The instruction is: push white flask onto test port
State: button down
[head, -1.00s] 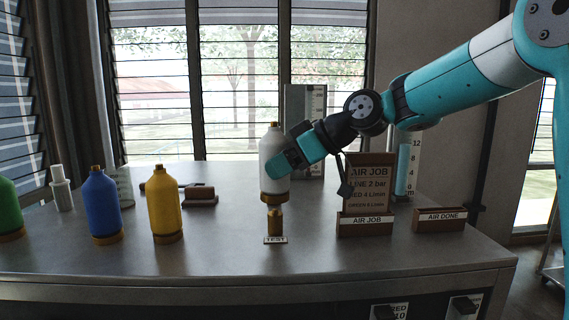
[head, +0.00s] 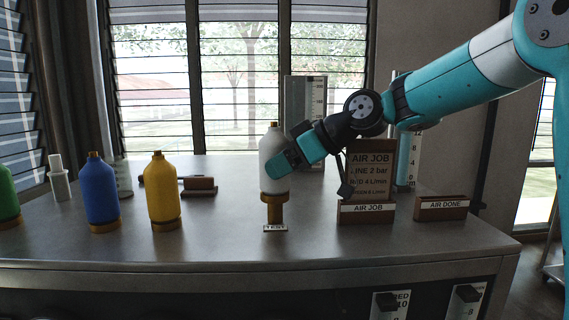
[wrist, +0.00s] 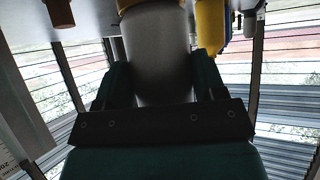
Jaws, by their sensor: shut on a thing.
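The white flask (head: 274,165), with a brass cap and brass bottom collar, stands upright over the test port in the head view. My gripper (head: 280,166) is shut around its body from the right. In the wrist view the flask (wrist: 160,60) sits between both fingers of my gripper (wrist: 162,85). The test port (head: 275,213) is a brass stub on the bench behind a small TEST label (head: 275,228). The flask's collar meets the top of the port with no visible gap. I cannot tell how far down it sits.
Yellow (head: 162,190), blue (head: 100,192) and green (head: 7,195) flasks stand to the left on the bench (head: 220,255). The AIR JOB board (head: 370,172) stands close on the right, with the AIR DONE holder (head: 441,207) beyond. Dark brown items (head: 200,186) lie behind.

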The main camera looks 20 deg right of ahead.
aim_at(289, 139)
jog(key=shift+c, duration=0.6)
grip_release()
jog(key=r+p, duration=0.1)
jog(key=r, duration=0.1)
jog(key=s+d+r+p, duration=0.1)
jog(key=r, duration=0.1)
jog(key=s+d+r+p, duration=0.1)
jog(key=r+p, duration=0.1)
jog(key=shift+s+d+r, duration=0.1)
jog(key=shift+d+r, duration=0.05)
jog(key=shift+d, duration=0.1)
jog(key=shift+s+d+r, duration=0.1)
jog(key=shift+s+d, duration=0.05)
jog(key=shift+d, duration=0.1)
jog(key=p+v, duration=0.5)
jog(key=v, duration=1.1)
jog(key=shift+s+d+r+p, duration=0.2)
jog(key=shift+d+r+p, duration=0.05)
jog(key=shift+p, duration=0.05)
